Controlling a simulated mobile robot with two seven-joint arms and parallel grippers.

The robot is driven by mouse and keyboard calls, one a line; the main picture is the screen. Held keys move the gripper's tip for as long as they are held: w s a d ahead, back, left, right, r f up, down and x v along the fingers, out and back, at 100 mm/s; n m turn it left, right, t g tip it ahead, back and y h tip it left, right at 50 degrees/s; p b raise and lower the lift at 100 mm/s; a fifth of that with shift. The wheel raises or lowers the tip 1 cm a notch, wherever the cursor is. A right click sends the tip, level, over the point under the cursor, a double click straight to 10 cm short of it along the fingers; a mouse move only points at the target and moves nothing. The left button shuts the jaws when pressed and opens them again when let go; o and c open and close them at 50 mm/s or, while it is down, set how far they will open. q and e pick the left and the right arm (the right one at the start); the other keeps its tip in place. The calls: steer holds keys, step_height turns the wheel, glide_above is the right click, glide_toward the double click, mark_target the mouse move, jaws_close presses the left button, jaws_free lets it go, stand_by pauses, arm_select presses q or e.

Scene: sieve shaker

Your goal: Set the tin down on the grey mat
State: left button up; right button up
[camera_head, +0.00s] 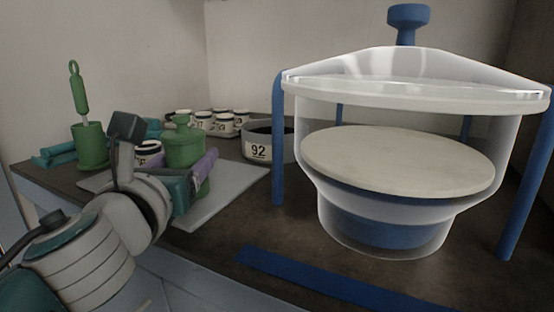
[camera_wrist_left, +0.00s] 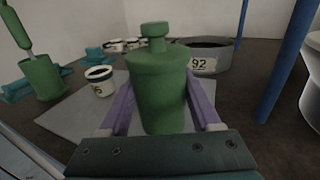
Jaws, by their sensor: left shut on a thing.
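The green tin (camera_head: 183,147), with a knobbed lid, is upright between the purple fingers of my left gripper (camera_head: 203,166). The left wrist view shows the tin (camera_wrist_left: 157,85) with one finger on each side; my left gripper (camera_wrist_left: 157,112) is shut on it. The grey mat (camera_head: 232,184) lies on the dark bench, and the tin is over it in the picture. The mat also shows in the left wrist view (camera_wrist_left: 62,118). The tin's base is hidden by the gripper, so I cannot tell whether it touches the mat. My right gripper is not in view.
A green holder with a handled tool (camera_head: 91,147) stands at the left. A white dark-topped jar (camera_wrist_left: 100,80) is close left of the tin. A grey pan marked 92 (camera_head: 260,152) and several small jars (camera_head: 222,125) stand behind. The large sieve shaker (camera_head: 400,160) fills the right.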

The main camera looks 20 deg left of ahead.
arm_select(q)
steer(key=shift+f, duration=0.2)
steer(key=o, duration=1.4)
steer(key=shift+r, duration=0.1)
